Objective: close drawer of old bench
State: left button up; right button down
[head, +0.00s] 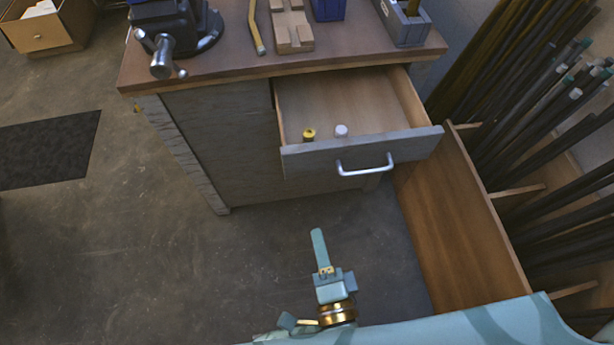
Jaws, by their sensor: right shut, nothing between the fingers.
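The old bench (240,135) has a grey wooden body and a brown top. Its drawer (300,158) at the upper right is pulled open. The drawer front carries a light metal bar handle (365,170). Inside the drawer are a small yellow item (309,134) and a small white item (341,131). My right gripper (318,236) is shut and empty. In the picture it is below and a little left of the handle, apart from the drawer. My left gripper is not in view.
On the bench top are a vise (172,28), a wooden block (291,28), a yellow bent rod (255,25) and a grey box (404,22). A wooden rack (455,215) with dark rods stands close to the drawer's right. Floor is clear at the left front.

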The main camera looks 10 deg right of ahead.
jog(key=m+h, duration=0.1)
jog(key=b, duration=0.4)
send_near(307, 165)
jog(key=shift+m, duration=0.3)
jog(key=w, duration=0.5)
jog(key=shift+w+f, duration=0.2)
jog(key=shift+w, duration=0.1)
jog(key=shift+w+a, duration=0.1)
jog(key=shift+w, duration=0.5)
jog(key=shift+r, duration=0.1)
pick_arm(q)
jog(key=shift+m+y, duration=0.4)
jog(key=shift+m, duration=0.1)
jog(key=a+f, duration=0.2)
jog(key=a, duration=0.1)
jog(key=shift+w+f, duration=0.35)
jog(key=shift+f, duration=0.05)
pick_arm(e)
jog(key=shift+w, duration=0.1)
